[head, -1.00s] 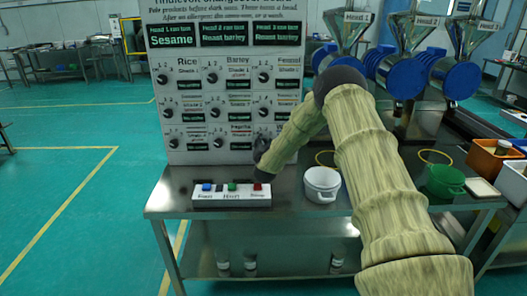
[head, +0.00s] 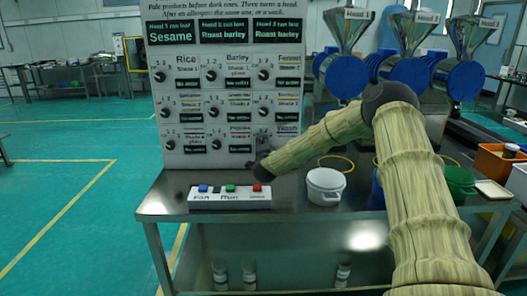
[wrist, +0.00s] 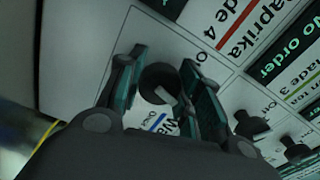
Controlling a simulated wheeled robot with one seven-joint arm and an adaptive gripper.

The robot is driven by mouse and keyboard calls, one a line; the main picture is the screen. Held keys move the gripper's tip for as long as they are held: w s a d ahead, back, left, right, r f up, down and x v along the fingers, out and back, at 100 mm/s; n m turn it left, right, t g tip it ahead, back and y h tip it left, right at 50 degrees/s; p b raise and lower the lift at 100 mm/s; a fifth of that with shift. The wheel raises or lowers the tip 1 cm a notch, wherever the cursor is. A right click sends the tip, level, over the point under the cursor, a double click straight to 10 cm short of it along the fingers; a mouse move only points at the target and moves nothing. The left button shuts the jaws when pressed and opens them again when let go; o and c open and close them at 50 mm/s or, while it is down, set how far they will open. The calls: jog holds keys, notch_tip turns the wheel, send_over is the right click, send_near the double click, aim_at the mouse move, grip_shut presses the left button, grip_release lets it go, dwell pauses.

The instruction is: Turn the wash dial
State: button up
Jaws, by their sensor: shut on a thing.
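The wash dial (wrist: 157,82) is a round black knob in the wrist view, beside a partly hidden label starting "Wa" with a blue stripe. My gripper (wrist: 162,92) has one dark green finger on each side of it and is shut on it. The dial's pointer shows as a pale mark at its lower right edge. In the head view, the changeover board (head: 226,103) stands upright at the back of the table. My gripper (head: 262,150) is at the board's lower right corner and largely hides the dial there.
A green pot (head: 460,181) and orange bin (head: 495,162) are farther right. Other dials surround the wash dial.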

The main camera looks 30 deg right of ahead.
jog(key=shift+f+m, duration=0.15)
jog(key=shift+m, duration=0.25)
jog(key=o, duration=1.1)
jog(key=shift+s+d, duration=0.1)
jog(key=shift+d, duration=0.05)
jog(key=v, duration=1.2)
